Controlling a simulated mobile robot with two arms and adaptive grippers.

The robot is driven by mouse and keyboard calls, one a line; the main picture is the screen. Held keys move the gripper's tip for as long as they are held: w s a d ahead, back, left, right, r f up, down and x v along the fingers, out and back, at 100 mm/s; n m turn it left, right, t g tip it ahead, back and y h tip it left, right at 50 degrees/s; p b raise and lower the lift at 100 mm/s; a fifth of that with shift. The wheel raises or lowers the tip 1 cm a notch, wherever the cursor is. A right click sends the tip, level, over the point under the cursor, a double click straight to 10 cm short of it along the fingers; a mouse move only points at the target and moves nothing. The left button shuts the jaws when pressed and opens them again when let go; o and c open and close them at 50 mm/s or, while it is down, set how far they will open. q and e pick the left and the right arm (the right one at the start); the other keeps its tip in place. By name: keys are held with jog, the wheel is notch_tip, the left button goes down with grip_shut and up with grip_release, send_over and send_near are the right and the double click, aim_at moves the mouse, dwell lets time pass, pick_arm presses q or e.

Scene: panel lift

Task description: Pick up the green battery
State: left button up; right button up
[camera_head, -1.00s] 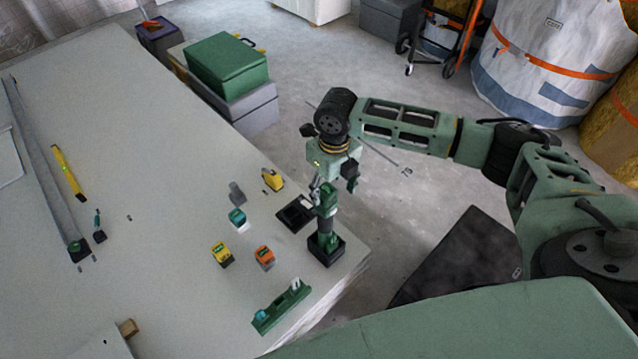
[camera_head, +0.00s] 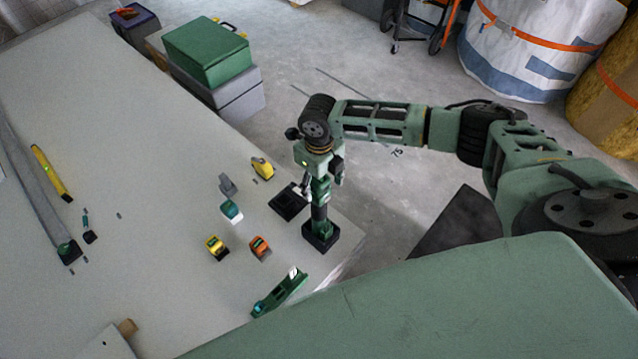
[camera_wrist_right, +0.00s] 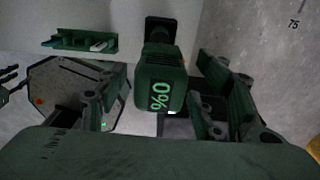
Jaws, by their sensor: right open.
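A dark green battery (camera_wrist_right: 161,85) with bright green "80%"-like marking fills the middle of the right wrist view. In the head view it seems to be the dark green upright piece (camera_head: 320,216) above a black square base (camera_head: 321,238) at the table's right corner; the gripper partly hides it. My right gripper (camera_head: 320,188) is directly above that base, pointing down. In the right wrist view its fingers (camera_wrist_right: 160,92) are apart, one on each side of the battery, with gaps showing. My left gripper is not seen.
A green holder (camera_head: 280,293) lies near the table's front edge. Teal (camera_head: 231,211), yellow (camera_head: 216,248) and orange (camera_head: 260,248) blocks stand left of the base. A black square tray (camera_head: 288,203) is just behind it. The table's middle is clear.

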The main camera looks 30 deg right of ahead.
jog(key=c, duration=1.4)
jog(key=shift+r, duration=0.1)
jog(key=shift+w+r, duration=0.1)
jog(key=shift+r, duration=0.3)
notch_tip(320, 180, up, 4)
jog(key=shift+d+f, duration=0.1)
jog(key=shift+f, duration=0.15)
jog(key=s+d+r, duration=0.1)
jog(key=s+r, duration=0.1)
jog(key=s, duration=0.1)
jog(key=s+d+r, duration=0.2)
jog(key=s, duration=0.2)
jog(key=s+d+r, duration=0.2)
jog(key=s, duration=0.1)
jog(key=shift+s+d+r, duration=0.1)
jog(key=shift+s+r, duration=0.15)
jog(key=shift+r, duration=0.1)
